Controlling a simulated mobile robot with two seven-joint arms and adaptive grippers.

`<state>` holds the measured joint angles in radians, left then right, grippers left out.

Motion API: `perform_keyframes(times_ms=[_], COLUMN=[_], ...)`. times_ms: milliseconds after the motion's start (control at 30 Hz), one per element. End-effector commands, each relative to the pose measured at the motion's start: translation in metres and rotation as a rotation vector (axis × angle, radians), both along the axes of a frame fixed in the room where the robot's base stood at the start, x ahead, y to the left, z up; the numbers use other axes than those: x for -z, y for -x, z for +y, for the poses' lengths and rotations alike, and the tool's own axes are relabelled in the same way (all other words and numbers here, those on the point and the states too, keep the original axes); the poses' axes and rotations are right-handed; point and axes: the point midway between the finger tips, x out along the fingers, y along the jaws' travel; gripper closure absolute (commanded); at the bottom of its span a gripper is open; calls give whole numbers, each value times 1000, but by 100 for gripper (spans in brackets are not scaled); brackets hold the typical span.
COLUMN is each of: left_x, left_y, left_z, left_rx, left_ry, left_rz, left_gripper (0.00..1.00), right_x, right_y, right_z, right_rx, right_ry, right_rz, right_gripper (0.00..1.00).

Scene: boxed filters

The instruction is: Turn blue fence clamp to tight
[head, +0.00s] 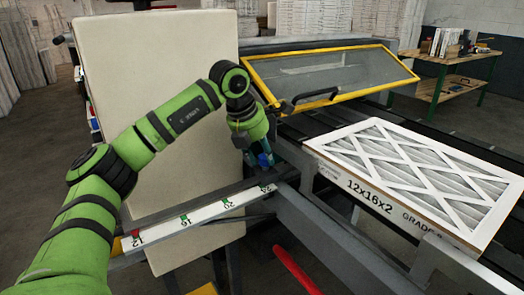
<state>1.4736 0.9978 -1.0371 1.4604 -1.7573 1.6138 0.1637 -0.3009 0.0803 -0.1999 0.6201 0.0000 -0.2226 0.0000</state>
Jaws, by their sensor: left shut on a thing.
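The blue fence clamp (265,160) shows as a small blue piece at the right end of the ruled rail, partly hidden by my gripper. My left gripper (257,158) comes down from above at the end of the green arm and is shut on the blue clamp. The white scale (200,218) with red and green marks runs along the rail to the lower left of the clamp. The clamp's exact turn angle is hard to tell. My right gripper does not show.
A boxed filter marked 12x16x2 (415,178) lies on the conveyor at right. A yellow-framed clear guard (330,75) stands behind the gripper. A large beige panel (150,70) is behind the arm. A red bar (296,270) is at the bottom. A green bench (450,66) stands far right.

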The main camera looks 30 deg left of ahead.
Motion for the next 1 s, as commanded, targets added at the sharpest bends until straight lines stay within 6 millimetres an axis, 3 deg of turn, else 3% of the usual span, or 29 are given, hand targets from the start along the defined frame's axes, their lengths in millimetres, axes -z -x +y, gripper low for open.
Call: perform_keyframes(times_ms=[33, 600, 1000], left_x=[6, 5, 8], left_y=[4, 1, 0], left_z=[-1, 4, 7], left_rx=[39, 502, 673], left_ry=[-1, 4, 0], left_rz=[34, 31, 29], left_gripper=[94, 95, 95], right_x=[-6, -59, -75], right_y=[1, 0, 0], right_z=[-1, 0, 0], right_rx=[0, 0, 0], right_ry=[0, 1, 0], right_rz=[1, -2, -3], right_gripper=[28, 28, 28])
